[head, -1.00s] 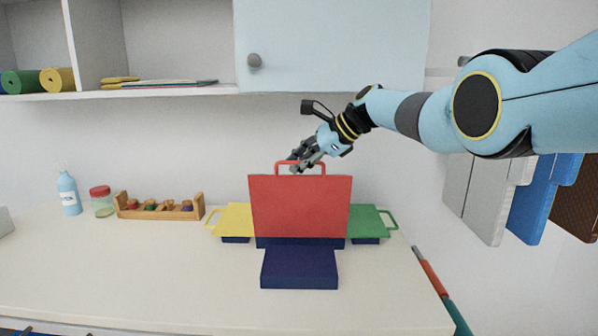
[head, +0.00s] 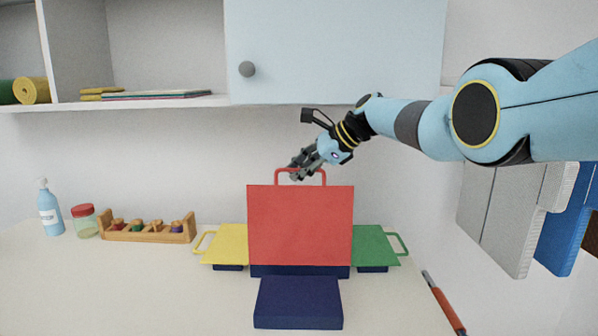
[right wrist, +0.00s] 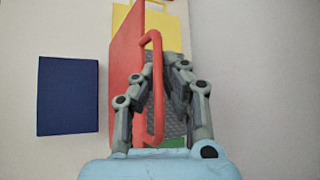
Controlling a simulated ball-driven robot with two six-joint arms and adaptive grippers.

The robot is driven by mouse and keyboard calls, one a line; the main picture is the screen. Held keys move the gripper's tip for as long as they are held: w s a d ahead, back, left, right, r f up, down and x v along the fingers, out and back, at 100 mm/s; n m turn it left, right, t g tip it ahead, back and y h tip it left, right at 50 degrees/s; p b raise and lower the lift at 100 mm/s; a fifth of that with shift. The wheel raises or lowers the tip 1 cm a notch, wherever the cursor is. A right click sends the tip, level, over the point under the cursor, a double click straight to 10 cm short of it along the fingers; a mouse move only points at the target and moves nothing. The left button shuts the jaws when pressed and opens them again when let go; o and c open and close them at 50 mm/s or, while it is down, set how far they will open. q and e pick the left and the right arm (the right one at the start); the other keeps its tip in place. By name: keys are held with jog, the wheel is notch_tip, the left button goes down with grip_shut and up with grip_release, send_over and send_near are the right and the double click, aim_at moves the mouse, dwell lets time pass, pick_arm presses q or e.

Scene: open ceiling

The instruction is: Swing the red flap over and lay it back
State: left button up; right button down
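My right gripper (head: 305,163) is at the handle, coming from the upper right. In the right wrist view the handle (right wrist: 157,95) runs between the two fingers of the gripper (right wrist: 161,75). The fingers are apart, with a gap visible to the right of the handle; contact on the left cannot be told. The flap (right wrist: 124,75) shows edge-on there. My left gripper is not in view.
A yellow flap (head: 228,243) lies out to the left and a green flap (head: 375,245) to the right. A wooden peg rack (head: 150,228), jar (head: 84,221) and blue bottle (head: 49,210) stand left. A shelf and cupboard (head: 330,50) hang above.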

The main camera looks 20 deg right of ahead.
jog(key=shift+r, duration=0.2)
jog(key=c, duration=1.4)
grip_release()
jog(key=shift+f, duration=0.1)
jog(key=shift+s+d+r, duration=0.3)
jog(key=shift+d+r, duration=0.05)
jog(key=shift+d, duration=0.1)
jog(key=v, duration=1.1)
jog(key=shift+a+f, duration=0.1)
jog(key=shift+a, duration=0.05)
